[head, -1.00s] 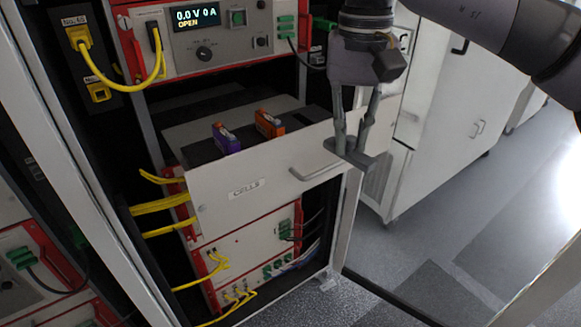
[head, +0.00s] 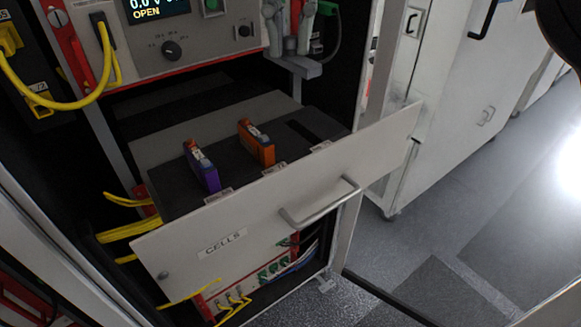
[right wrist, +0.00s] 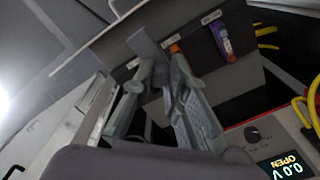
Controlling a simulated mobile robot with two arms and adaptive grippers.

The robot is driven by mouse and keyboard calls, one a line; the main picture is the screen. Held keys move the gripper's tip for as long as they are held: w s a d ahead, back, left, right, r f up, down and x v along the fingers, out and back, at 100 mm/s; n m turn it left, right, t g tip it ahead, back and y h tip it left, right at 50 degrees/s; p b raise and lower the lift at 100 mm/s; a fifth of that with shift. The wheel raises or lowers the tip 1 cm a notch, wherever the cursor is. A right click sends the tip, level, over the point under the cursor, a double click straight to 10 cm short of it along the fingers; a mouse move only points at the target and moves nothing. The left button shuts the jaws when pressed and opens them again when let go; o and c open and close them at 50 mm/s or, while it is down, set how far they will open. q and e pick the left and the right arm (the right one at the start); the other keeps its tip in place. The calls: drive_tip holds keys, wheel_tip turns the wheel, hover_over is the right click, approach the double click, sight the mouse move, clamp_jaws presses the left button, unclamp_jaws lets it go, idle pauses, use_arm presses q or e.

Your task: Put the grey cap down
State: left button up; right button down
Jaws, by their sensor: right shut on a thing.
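The grey cap (head: 299,66) is a flat grey bar between the fingertips of my right gripper (head: 290,48), at the top of the head view. My right gripper is shut on it and holds it in front of the instrument panel, toward the back right of the open drawer and apart from it. In the right wrist view the cap (right wrist: 147,47) sticks out past the fingers of the gripper (right wrist: 157,80). My left gripper is not in view.
The open CELLS drawer (head: 375,150) holds a purple cell (head: 203,167) and an orange cell (head: 257,144) on a dark insert, with an empty dark slot (head: 303,131) at the right. The cycler panel (head: 205,45) reads OPEN. Yellow cables (head: 70,113) hang at left.

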sight(289, 37)
wheel_tip(289, 37, down, 3)
drive_tip(key=shift+a+f+b, duration=0.1)
drive_tip(key=shift+f+b, duration=0.05)
drive_tip(key=shift+b, duration=0.65)
drive_tip(key=f, duration=0.2)
drive_tip(key=s+f+b, duration=0.1)
drive_tip(key=f, duration=0.1)
drive_tip(key=shift+s, duration=0.15)
drive_tip(key=f, duration=0.7)
drive_tip(key=f+p, duration=0.1)
drive_tip(key=f, duration=0.3)
drive_tip(key=shift+w+f, duration=0.2)
drive_tip(key=shift+w, duration=0.05)
drive_tip(key=shift+f, duration=0.4)
drive_tip(key=shift+f+b, duration=0.4)
drive_tip(key=shift+f, duration=0.2)
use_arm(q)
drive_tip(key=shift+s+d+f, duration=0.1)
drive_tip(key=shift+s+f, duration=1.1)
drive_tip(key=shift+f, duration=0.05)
use_arm(e)
drive_tip(key=c, duration=1.6)
unclamp_jaws()
drive_tip(key=shift+r, duration=0.1)
